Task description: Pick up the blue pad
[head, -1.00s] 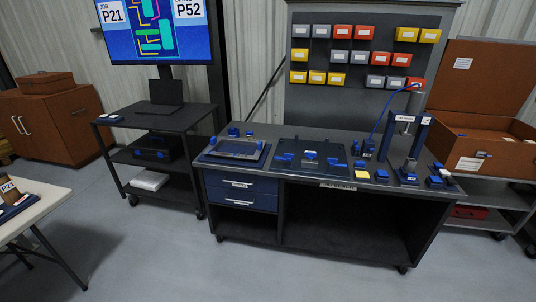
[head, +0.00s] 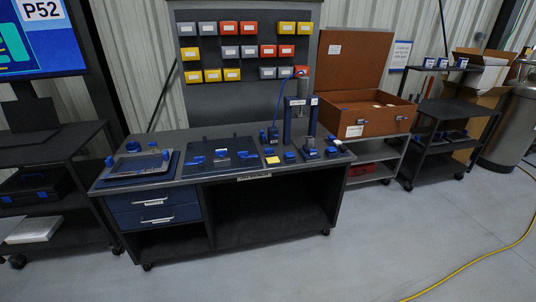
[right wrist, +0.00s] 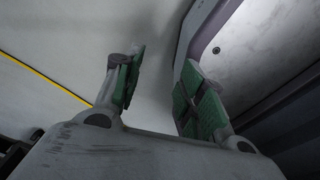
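Several small blue pieces lie on the dark workbench (head: 180,190) in the head view, and I cannot tell for sure which is the blue pad. A small blue block (head: 290,155) sits near the front edge, right of a flat yellow piece (head: 272,160). Another blue piece (head: 333,152) is farther right, by the dark upright press frame (head: 300,120). More blue pieces (head: 197,160) are on a black mat at the middle. My right gripper (right wrist: 158,88) shows in the right wrist view, its green-padded fingers apart with nothing between them. My left gripper is out of view.
A tray (head: 137,165) stands on the bench's left end. An open brown case (head: 366,116) is on a cart to the right, with a black shelf cart (head: 447,122) beyond. A yellow cable (head: 470,262) lies on the floor. Floor before the bench is clear.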

